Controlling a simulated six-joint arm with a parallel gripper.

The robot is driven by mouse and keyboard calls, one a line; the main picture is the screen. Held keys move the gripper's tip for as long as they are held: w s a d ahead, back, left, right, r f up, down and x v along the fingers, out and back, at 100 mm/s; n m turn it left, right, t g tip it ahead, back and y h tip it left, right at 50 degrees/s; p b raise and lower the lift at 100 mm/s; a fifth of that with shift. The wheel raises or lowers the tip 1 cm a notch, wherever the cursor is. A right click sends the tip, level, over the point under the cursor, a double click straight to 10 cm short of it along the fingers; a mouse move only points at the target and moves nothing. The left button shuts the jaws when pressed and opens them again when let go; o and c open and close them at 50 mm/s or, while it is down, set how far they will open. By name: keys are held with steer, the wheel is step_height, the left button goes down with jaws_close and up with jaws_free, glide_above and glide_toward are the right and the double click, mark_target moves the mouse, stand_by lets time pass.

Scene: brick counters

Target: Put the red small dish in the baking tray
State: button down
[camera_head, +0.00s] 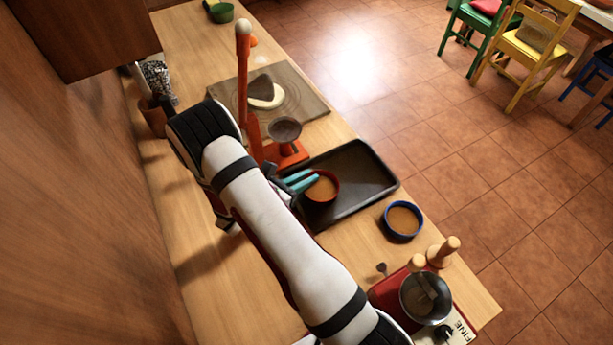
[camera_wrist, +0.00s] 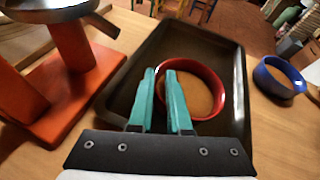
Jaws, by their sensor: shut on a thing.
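The red small dish (camera_head: 323,188) is round, with brown contents, and is over the left part of the dark baking tray (camera_head: 362,172). In the wrist view the dish (camera_wrist: 200,94) is within the outline of the tray (camera_wrist: 124,92). I cannot tell whether its bottom touches the tray floor. My gripper (camera_head: 306,181) has teal fingers and is shut on the left side of the dish's rim. In the wrist view my gripper's fingertips (camera_wrist: 160,72) are close together at that rim. The dish looks about level.
A blue dish (camera_head: 403,221) with similar contents stands just right of the tray. An orange stand with a dark pan (camera_head: 285,130) is close behind the gripper. A board (camera_head: 290,98) with dough lies farther back. A red scale-like device (camera_head: 425,298) stands in front.

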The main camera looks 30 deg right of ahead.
steer(key=shift+f, duration=0.15)
steer(key=c, duration=0.8)
jaws_free()
steer(key=shift+c, duration=0.2)
